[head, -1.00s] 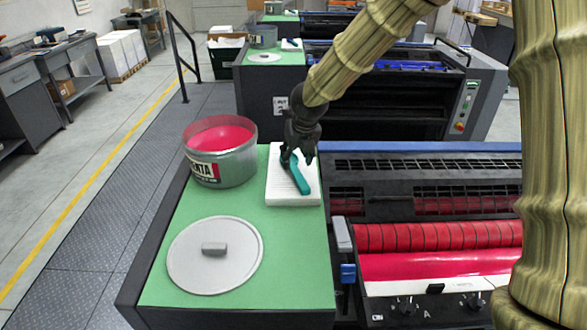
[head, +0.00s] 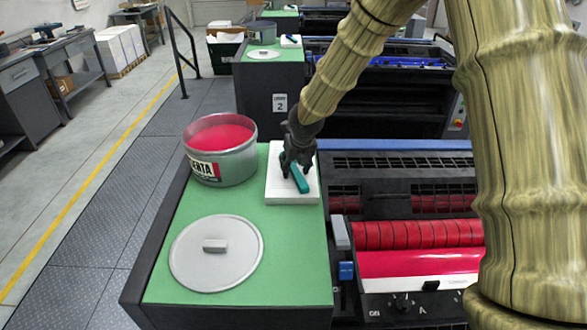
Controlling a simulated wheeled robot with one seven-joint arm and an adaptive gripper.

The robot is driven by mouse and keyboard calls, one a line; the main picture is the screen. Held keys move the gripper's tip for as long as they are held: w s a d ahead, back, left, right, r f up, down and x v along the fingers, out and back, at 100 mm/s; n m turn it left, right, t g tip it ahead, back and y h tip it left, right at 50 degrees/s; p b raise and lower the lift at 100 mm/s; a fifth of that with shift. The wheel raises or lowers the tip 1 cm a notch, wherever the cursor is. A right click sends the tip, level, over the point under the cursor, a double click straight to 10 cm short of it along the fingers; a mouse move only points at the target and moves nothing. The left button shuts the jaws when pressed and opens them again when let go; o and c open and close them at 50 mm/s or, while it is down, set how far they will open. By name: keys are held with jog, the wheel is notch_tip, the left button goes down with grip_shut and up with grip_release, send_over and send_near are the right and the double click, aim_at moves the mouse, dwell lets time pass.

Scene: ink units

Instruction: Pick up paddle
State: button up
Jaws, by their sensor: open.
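The teal paddle (head: 300,180) lies on a white ribbed pad (head: 282,197) on the green bench top. My gripper (head: 294,172) is low over the pad, with its dark fingers at the far part of the paddle. The fingers are open and hide that part of the paddle. Only the near end of the paddle shows clearly. I cannot tell whether a finger touches it.
An open can of magenta ink (head: 220,150) stands left of the pad. A round grey lid (head: 216,252) lies nearer on the green top (head: 290,270). A press with red rollers (head: 415,235) adjoins on the right. The top between lid and pad is clear.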

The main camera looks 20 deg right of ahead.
aim_at(293, 165)
jog(key=shift+c, duration=0.3)
jog(key=shift+s+f, duration=0.1)
jog(key=shift+s, duration=0.05)
grip_shut()
jog(key=shift+r+b, duration=0.35)
jog(key=shift+r, duration=0.2)
notch_tip(293, 165, up, 3)
jog(key=shift+f+b, duration=0.2)
jog(key=shift+b, duration=0.25)
jog(key=s+d+r+b, duration=0.1)
jog(key=s+d+b, duration=0.2)
jog(key=s+d, duration=0.8)
jog(key=shift+d+r+b, duration=0.25)
jog(key=shift+b, duration=0.05)
